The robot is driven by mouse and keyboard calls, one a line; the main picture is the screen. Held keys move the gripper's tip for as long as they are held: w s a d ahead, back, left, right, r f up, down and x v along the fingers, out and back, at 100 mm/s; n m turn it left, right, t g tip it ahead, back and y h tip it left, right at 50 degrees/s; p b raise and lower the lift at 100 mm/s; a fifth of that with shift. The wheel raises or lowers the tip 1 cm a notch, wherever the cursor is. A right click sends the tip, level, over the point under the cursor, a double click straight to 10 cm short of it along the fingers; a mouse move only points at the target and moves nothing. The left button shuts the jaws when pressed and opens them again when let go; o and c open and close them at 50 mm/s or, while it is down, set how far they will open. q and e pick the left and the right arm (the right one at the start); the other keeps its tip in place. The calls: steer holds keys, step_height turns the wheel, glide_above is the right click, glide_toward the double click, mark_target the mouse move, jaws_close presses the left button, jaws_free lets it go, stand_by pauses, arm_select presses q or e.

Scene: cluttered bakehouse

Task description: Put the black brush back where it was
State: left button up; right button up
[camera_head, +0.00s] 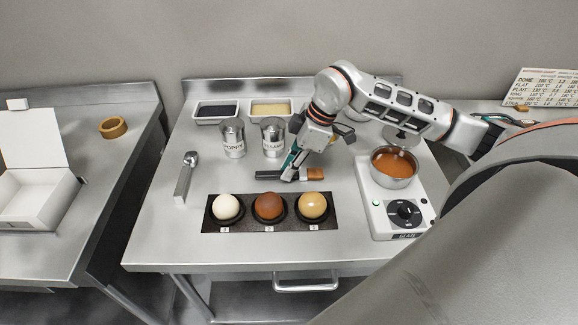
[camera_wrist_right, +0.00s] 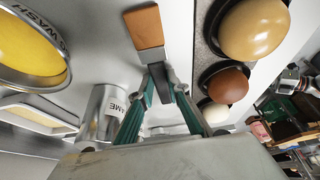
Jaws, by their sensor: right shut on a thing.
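The black brush (camera_head: 268,175) lies level, just behind the dark egg tray, with its black handle to the left and its brown bristle end to the right. My right gripper (camera_head: 290,175) reaches down from behind and is shut on the brush near its middle. In the right wrist view the brush (camera_wrist_right: 146,28) runs away between the two green fingers (camera_wrist_right: 160,100), bristles outward. I cannot tell whether the brush touches the steel table or hangs slightly above it. My left gripper is not in view.
The tray (camera_head: 210,226) holds three eggs: white, brown and tan. Two labelled tins (camera_head: 232,146) (camera_head: 273,142) stand behind. A glaze warmer (camera_head: 378,218) with a pan (camera_head: 393,182) is right. A metal tool (camera_head: 185,178) lies left. The front table strip is clear.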

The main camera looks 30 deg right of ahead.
steer(key=o, duration=0.9)
steer(key=shift+f, duration=0.1)
steer(key=shift+o, duration=0.2)
steer(key=b+v, duration=0.1)
steer(key=v, duration=1.1)
